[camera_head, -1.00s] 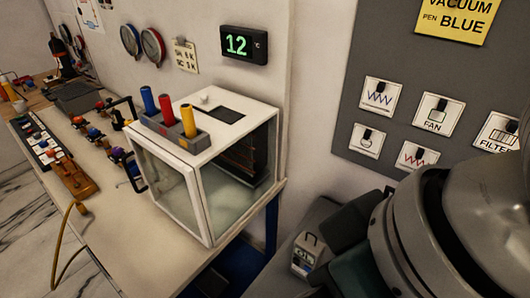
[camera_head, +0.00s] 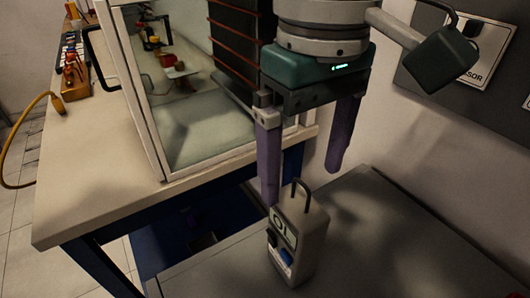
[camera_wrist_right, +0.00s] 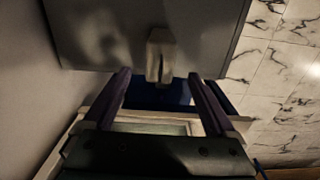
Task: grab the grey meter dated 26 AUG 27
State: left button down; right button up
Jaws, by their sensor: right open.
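A grey meter (camera_head: 311,250) with a dark loop handle on top stands upright on a dark grey surface (camera_head: 390,255). Its front has a small display and a blue part; no date is readable. My right gripper (camera_head: 302,187) is open, its two purple fingers pointing down just above the meter, near the handle. Nothing is between the fingers. In the right wrist view the meter (camera_wrist_right: 160,52) lies just beyond the open fingertips of the right gripper (camera_wrist_right: 159,76), roughly centred. My left gripper is not in view.
A white-framed glass cabinet (camera_head: 155,120) stands on a beige-topped bench (camera_head: 85,205) to the left, close to the right gripper. A grey wall panel with switches (camera_head: 475,50) is at the right.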

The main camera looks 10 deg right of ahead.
aim_at(299, 204)
notch_tip(299, 204, down, 3)
jog(key=shift+s+a+r, duration=0.1)
jog(key=shift+a+r, duration=0.05)
jog(key=shift+r, duration=0.05)
notch_tip(299, 204, down, 6)
jog(key=shift+r+b, duration=0.15)
jog(key=shift+b, duration=0.3)
jog(key=shift+c, duration=0.3)
grip_shut()
dwell(0.4)
